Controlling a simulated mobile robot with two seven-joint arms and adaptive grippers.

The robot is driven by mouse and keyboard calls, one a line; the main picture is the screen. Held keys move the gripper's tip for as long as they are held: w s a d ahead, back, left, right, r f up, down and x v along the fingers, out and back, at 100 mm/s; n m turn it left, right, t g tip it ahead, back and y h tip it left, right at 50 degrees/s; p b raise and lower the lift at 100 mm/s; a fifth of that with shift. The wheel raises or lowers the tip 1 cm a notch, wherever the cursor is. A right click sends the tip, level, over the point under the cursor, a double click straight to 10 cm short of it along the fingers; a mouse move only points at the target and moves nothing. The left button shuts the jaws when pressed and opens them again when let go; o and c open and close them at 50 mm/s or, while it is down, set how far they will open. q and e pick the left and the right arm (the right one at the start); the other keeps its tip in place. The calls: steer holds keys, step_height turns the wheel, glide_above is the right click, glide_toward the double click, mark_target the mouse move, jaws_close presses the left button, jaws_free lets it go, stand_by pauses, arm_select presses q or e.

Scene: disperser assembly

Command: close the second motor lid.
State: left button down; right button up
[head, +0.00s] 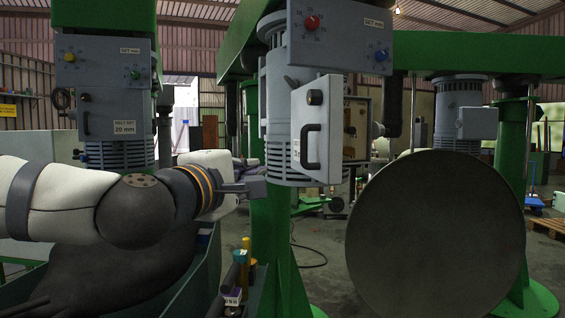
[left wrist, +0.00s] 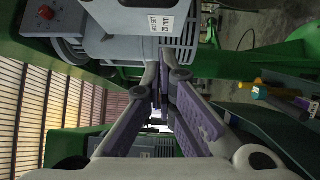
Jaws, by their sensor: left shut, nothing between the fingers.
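The middle motor (head: 275,95) has a light grey lid (head: 329,112) with a black handle, a round knob and a white label. The lid stands swung open, away from the box behind it, whose inside (head: 355,120) shows at its right. My left gripper (head: 260,187) is shut and empty, below and left of the lid, near the motor's ribbed lower part. In the left wrist view, the shut fingers (left wrist: 166,82) point toward a grey panel (left wrist: 120,20) with a white label. Contact between fingers and lid cannot be made out. My right gripper is not in view.
Another motor box with a shut lid (head: 110,115) stands at the left. A third motor (head: 462,118) is at the right, behind a large dark round disc (head: 435,235). A green post (head: 268,245) supports the middle motor. Small coloured tools (head: 238,275) lie below my gripper.

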arm_select(q)
steer(key=w+d, duration=0.5)
steer(key=w, duration=0.3)
steer(key=shift+w+d+b, duration=0.25)
steer(key=shift+w+b, duration=0.1)
steer(key=shift+w, duration=0.05)
